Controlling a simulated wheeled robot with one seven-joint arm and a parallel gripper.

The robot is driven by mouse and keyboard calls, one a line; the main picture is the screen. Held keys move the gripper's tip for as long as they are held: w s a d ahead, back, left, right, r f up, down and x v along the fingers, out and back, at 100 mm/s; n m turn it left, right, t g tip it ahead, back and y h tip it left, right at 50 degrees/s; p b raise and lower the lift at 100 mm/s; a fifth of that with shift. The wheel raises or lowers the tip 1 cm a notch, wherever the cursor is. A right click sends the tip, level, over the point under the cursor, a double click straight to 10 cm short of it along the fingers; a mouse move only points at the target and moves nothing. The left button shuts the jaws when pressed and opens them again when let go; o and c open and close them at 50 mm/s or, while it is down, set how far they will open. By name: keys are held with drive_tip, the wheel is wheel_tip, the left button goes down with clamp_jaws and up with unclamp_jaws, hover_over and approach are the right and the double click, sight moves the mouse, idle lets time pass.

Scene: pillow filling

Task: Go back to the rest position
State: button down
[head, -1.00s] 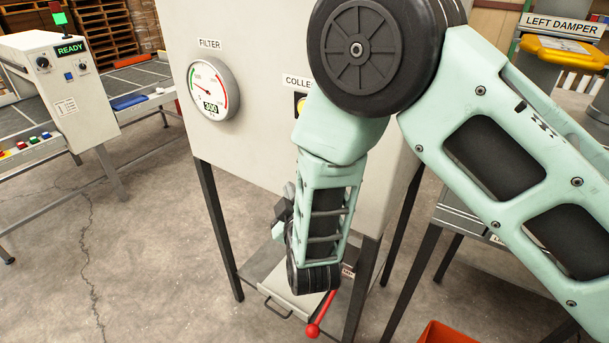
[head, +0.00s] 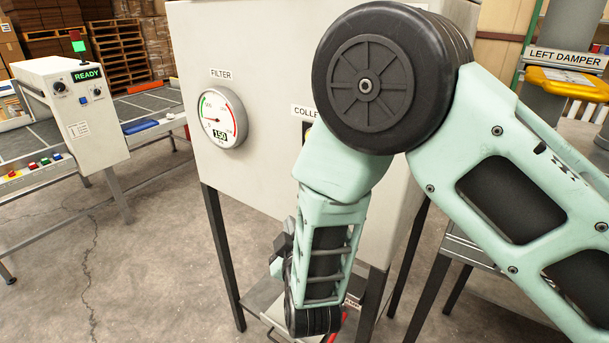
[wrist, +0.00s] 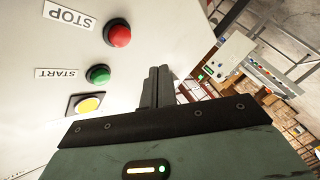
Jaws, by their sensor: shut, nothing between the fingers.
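My gripper (wrist: 158,88) shows in the wrist view with its two dark fingers pressed together and nothing between them. It is in front of the light grey cabinet, whose panel carries a red button (wrist: 117,34) by a STOP label, a green button (wrist: 98,74) by a START label and a yellow button (wrist: 89,105). I cannot tell the gap between the fingers and the panel. In the head view my pale green arm hangs bent in front of the same cabinet (head: 255,175), with the forearm pointing down. The fingers are hidden or unclear there.
The FILTER gauge (head: 222,121) on the cabinet reads 150. A control box (head: 72,115) marked READY, with a green lamp, stands at the left beside a conveyor (head: 150,105). A yellow-topped LEFT DAMPER unit (head: 568,82) is at the right. The floor (head: 150,260) at front left is clear.

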drive_tip(key=s+r+m+g+y+b, duration=0.2)
drive_tip(key=s+r+g+y+b, duration=0.1)
drive_tip(key=s+g, duration=1)
drive_tip(key=s+d+r+m+g+h+b, duration=0.1)
drive_tip(key=s+d+r+g+h, duration=0.1)
drive_tip(key=s+d, duration=1.2)
drive_tip(key=s+g+h, duration=0.1)
drive_tip(key=h, duration=0.1)
drive_tip(key=shift+s+d+g+h, duration=0.15)
drive_tip(key=shift+s+g+h, duration=0.05)
drive_tip(key=shift+g+h, duration=0.2)
